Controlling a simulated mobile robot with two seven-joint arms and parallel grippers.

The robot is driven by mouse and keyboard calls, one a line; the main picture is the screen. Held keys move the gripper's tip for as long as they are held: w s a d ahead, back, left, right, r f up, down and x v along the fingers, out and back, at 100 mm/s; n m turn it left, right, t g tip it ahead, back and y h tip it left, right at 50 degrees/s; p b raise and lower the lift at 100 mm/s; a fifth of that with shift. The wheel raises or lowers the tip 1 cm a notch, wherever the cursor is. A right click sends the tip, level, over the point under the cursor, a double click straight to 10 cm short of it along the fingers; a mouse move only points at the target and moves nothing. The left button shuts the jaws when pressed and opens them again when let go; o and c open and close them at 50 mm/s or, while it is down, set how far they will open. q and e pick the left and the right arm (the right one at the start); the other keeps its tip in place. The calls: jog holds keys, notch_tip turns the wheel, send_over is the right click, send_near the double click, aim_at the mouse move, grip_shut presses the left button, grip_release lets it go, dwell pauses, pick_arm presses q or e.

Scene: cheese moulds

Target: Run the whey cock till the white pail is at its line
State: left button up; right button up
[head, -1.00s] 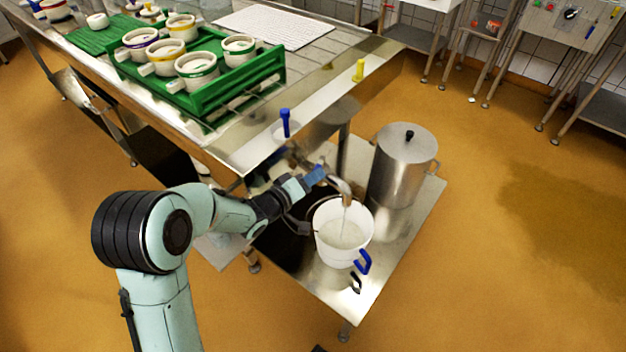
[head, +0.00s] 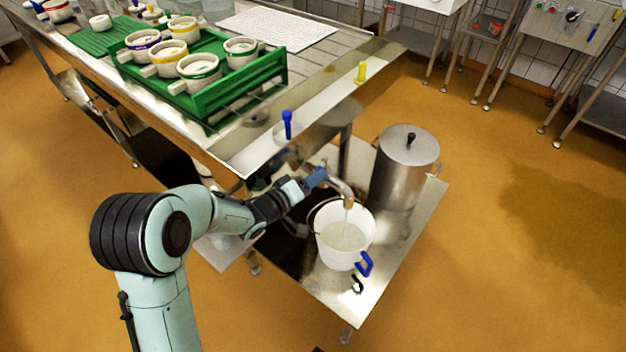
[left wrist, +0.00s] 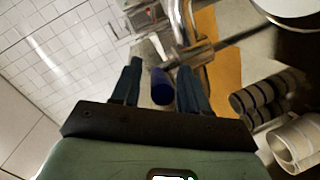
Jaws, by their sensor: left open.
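The white pail (head: 343,256), with a blue handle grip, stands on the low steel shelf under the table's corner. Pale whey (head: 344,236) lies in it, and a thin stream falls into it from the spout of the whey cock (head: 344,190). I cannot make out the pail's line. My left gripper (head: 315,178) is at the cock, just left of the spout. In the left wrist view its two dark blue fingers (left wrist: 158,75) stand apart, one on each side of a blue cylindrical handle (left wrist: 162,88), with gaps showing. My right gripper is not in view.
A lidded steel can (head: 404,175) stands behind the pail on the low shelf (head: 425,205). The steel table (head: 245,160) above carries a green tray (head: 240,95) of moulds, a blue peg (head: 287,124) and a yellow peg (head: 361,71). The floor to the right is clear.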

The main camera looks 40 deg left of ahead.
pick_arm(q)
jog(key=p+v, duration=0.2)
jog(key=v, duration=1.1)
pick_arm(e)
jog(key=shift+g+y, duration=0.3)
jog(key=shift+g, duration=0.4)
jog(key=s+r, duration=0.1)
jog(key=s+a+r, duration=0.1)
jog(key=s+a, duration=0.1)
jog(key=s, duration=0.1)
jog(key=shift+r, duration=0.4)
pick_arm(q)
jog(key=shift+r, duration=0.1)
